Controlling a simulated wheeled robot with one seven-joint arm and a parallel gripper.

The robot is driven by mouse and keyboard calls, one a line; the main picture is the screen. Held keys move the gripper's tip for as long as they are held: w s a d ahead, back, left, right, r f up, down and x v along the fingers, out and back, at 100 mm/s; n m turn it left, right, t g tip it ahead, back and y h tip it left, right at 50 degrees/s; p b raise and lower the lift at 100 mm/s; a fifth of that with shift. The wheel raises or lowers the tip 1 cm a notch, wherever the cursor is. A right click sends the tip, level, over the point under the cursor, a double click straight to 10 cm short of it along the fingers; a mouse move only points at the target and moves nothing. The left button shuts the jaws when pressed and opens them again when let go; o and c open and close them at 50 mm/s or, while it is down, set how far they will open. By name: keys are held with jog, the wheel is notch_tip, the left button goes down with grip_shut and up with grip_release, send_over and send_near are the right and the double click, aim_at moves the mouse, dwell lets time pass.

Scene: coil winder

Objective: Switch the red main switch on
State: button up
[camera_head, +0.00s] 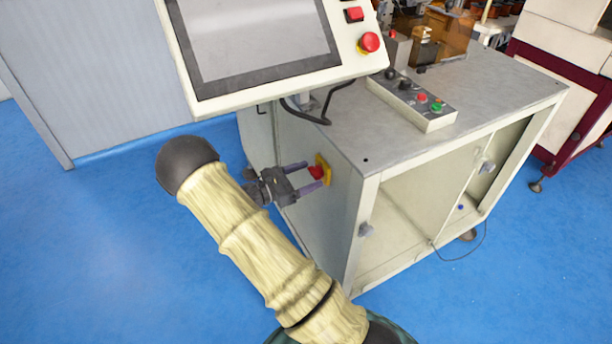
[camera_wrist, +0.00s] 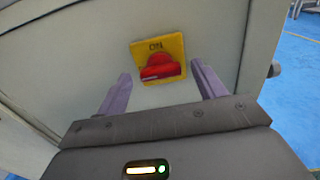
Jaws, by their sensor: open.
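The red main switch (camera_head: 316,172) sits on a yellow plate (camera_head: 324,164) on the side panel of the grey machine cabinet (camera_head: 330,205). In the wrist view the red switch knob (camera_wrist: 160,67) shows in front of its yellow plate (camera_wrist: 158,46), which has the word ON at its top. My gripper (camera_head: 306,176) is open, with its fingers pointing at the panel on either side of the switch. In the wrist view the gripper (camera_wrist: 162,86) has one finger left and one right of the knob, with a gap at each side. Contact with the panel cannot be told.
A tilted screen panel (camera_head: 258,45) with a red emergency button (camera_head: 369,42) hangs above my gripper. A control box (camera_head: 413,100) with buttons lies on the cabinet top (camera_head: 480,85). The blue floor (camera_head: 120,250) left of the cabinet is clear.

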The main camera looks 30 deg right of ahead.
jog(key=shift+d, duration=0.1)
jog(key=c, duration=1)
jog(key=shift+m, duration=0.4)
jog(key=m, duration=0.3)
jog(key=shift+b, duration=0.3)
jog(key=m+b, duration=0.1)
jog(key=m, duration=0.4)
jog(key=shift+f+m+b, duration=0.1)
jog(key=shift+m+b, duration=1.05)
jog(key=shift+m, duration=3.35)
